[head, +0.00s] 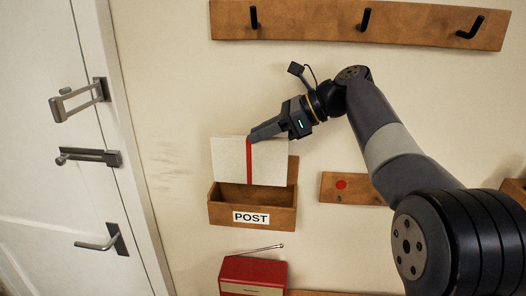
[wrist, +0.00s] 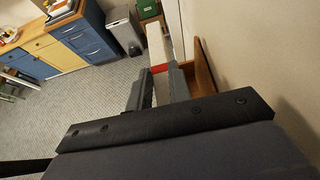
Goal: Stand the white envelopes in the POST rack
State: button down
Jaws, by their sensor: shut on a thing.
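A white envelope (head: 228,158) with a red vertical stripe is upright in my gripper (head: 253,138), which is shut on its top edge. The wooden POST rack (head: 222,214) is fixed to the wall. The envelope hangs in front of the rack's back panel, with its lower edge near the rack's opening; I cannot tell whether it touches the rack. The dark inside of the rack shows below it. In the wrist view the envelope (wrist: 157,42) is edge-on between the fingers, and the rack's wood (wrist: 204,75) is just right of it. No other envelope is visible.
A coat rail (head: 310,20) with black hooks runs along the wall above. A white door (head: 60,190) with metal handles is at left. A red radio (head: 252,273) with an aerial is below the rack. A wooden plaque (head: 358,192) with a red dot is at right.

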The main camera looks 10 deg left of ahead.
aim_at(263, 163)
jog(key=shift+w+f, duration=0.2)
jog(key=shift+f, duration=0.3)
jog(key=shift+w+f, duration=0.2)
jog(key=shift+f, duration=0.25)
notch_tip(263, 163, down, 4)
jog(key=shift+s+f, duration=0.1)
jog(key=shift+w+f, duration=0.25)
jog(key=shift+f, duration=0.25)
jog(key=shift+f, duration=0.55)
jog(key=c, duration=1.3)
grip_release()
